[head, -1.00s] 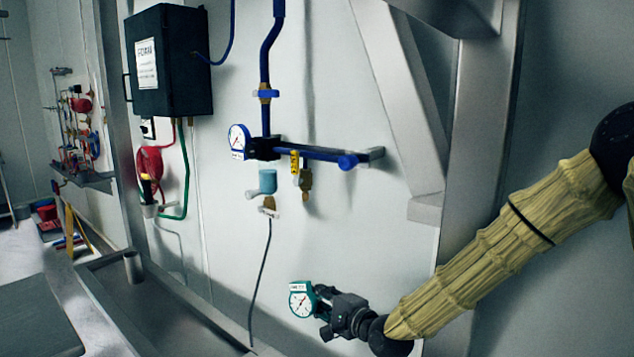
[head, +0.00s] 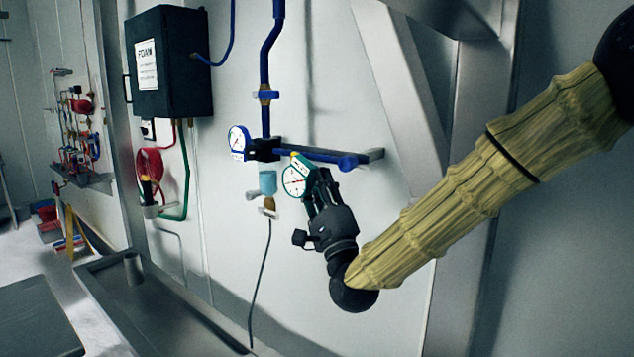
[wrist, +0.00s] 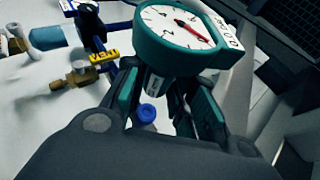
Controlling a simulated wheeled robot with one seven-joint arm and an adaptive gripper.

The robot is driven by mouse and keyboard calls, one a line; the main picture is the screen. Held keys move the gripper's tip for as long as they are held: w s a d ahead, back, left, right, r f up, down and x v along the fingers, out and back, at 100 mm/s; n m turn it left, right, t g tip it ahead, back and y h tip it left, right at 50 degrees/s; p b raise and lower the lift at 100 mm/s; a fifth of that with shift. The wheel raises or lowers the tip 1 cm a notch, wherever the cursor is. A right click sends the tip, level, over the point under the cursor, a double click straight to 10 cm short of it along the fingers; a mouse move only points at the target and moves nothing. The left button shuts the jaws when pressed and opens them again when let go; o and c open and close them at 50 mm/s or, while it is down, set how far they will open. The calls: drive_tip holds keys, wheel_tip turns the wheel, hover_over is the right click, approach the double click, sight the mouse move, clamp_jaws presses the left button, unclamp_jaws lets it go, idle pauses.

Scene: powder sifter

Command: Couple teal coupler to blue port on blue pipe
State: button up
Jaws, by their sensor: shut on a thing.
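The teal coupler (head: 297,179), with a round white gauge face, is held in my gripper (head: 318,192). It also shows in the wrist view (wrist: 180,38), between the fingers of my gripper (wrist: 165,90). The fingers are shut on it. The blue pipe (head: 322,154) runs sideways along the wall, just above and behind the coupler in the head view. The blue port (head: 349,162) is the round end at the right of this pipe. In the wrist view the blue port (wrist: 148,113) shows below the coupler, between the fingers. Coupler and port look apart.
A blue-rimmed gauge (head: 238,142) sits at the pipe's left end. A light-blue cup (head: 268,182) hangs below. A brass valve with a yellow tag (wrist: 104,56) is left of the coupler in the wrist view. A metal beam (head: 400,100) slants at the right.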

drive_tip(key=w+d+p, duration=0.2)
drive_tip(key=w+d, duration=0.2)
drive_tip(key=w, duration=0.2)
drive_tip(key=shift+d+r, duration=0.25)
drive_tip(key=shift+d, duration=0.05)
idle(1.0)
drive_tip(key=shift+w, duration=0.1)
idle(0.7)
drive_tip(key=o, duration=1.1)
